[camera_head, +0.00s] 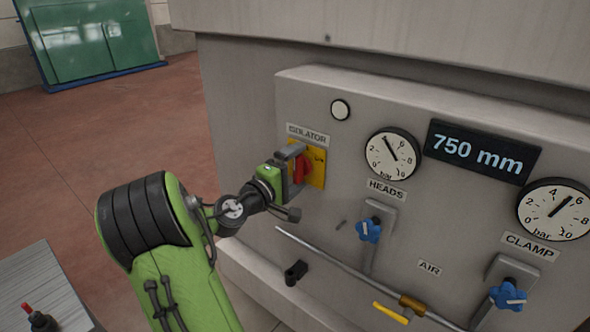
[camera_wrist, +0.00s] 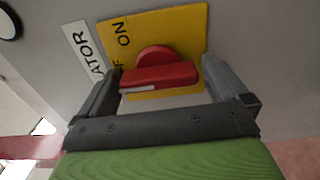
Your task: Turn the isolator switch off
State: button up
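The isolator switch is a red handle (camera_head: 301,168) on a yellow plate (camera_head: 319,165), under the ISOLATOR label on the grey panel. In the wrist view the red handle (camera_wrist: 160,76) lies across the picture on its yellow plate (camera_wrist: 190,25), with a pale mark near its left end. "ON" shows above it; another word is partly hidden. My gripper (camera_head: 296,165) is at the switch. In the wrist view my gripper (camera_wrist: 162,72) is open, one finger by each end of the handle. I cannot tell whether either finger touches it.
To the right are a HEADS gauge (camera_head: 392,153), a 750 mm display (camera_head: 481,152), a CLAMP gauge (camera_head: 556,209) and blue knobs (camera_head: 368,230). A slanting rod (camera_head: 345,266) and a yellow lever (camera_head: 391,313) are below. Left of the machine is open red floor (camera_head: 80,160).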

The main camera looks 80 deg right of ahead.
jog(key=b+v, duration=0.2)
jog(key=v, duration=1.3)
jog(key=shift+w+a, duration=0.2)
jog(key=shift+a, duration=0.15)
jog(key=w+a+f+m+t+y, duration=0.1)
jog(key=w+a+f+t+y, duration=0.3)
jog(key=a+f+t+y, duration=0.45)
jog(key=s+a+n+t+y, duration=0.2)
jog(key=a+y, duration=0.6)
jog(key=a, duration=1.5)
jog(key=n+t, duration=0.2)
jog(key=n, duration=0.1)
jog(key=shift+a+r, duration=0.2)
jog(key=shift+r, duration=0.2)
jog(key=shift+s, duration=0.1)
